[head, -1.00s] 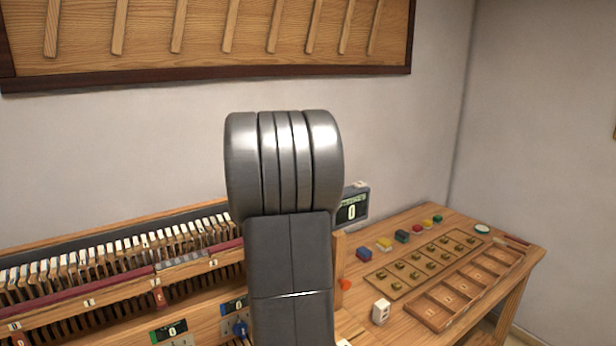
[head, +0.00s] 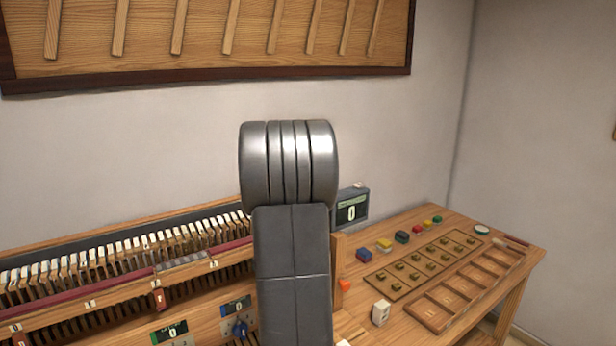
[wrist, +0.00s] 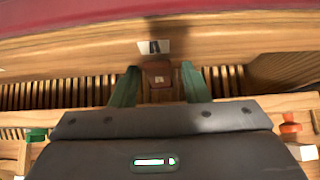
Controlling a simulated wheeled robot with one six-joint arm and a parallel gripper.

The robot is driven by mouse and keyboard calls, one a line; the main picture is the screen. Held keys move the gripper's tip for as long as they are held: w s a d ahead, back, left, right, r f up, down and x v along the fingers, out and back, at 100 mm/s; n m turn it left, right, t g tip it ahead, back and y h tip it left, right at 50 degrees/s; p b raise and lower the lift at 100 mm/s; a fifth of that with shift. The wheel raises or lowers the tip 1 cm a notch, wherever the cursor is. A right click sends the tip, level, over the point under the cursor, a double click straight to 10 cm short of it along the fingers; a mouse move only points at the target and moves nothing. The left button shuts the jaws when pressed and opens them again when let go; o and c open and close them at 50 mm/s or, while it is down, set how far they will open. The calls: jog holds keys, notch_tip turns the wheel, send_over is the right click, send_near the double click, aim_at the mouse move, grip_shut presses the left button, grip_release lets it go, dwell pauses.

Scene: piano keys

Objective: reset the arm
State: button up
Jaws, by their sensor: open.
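My arm (head: 292,265) stands upright in the middle of the head view, and the gripper is not visible there. In the wrist view my gripper (wrist: 160,78) shows two green fingers set apart. A small brown block (wrist: 158,82) with a pale mark appears between the fingers; I cannot tell its distance, and no grip on it shows. Beyond the fingers is a wooden rail (wrist: 80,48) with a white label. The piano keys (head: 120,250) run along the left of the head view, partly hidden by my arm.
A display reading 0 (head: 352,208) stands just right of my arm. The wooden table (head: 345,322) on the right carries coloured blocks, a compartment tray (head: 437,318), a board of brass-coloured pieces (head: 378,290) and a white block (head: 381,312). The wall above is clear below the slatted board (head: 210,72).

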jog(key=shift+w+a+f+t+y, duration=0.15)
jog(key=shift+w+t+y, duration=0.1)
jog(key=shift+t+y, duration=0.35)
jog(key=shift+w+a+r+t+y, duration=0.1)
jog(key=shift+w+t+y, duration=0.15)
jog(key=shift+t, duration=0.55)
jog(key=shift+w+a+t+y+b, duration=0.2)
jog(key=shift+t+y+b, duration=0.3)
jog(key=shift+t, duration=0.2)
jog(key=shift+w+a+t+y+b, duration=0.15)
jog(key=shift+t+y+b, duration=0.25)
jog(key=shift+t, duration=0.3)
jog(key=shift+r, duration=0.2)
jog(key=shift+s, duration=0.15)
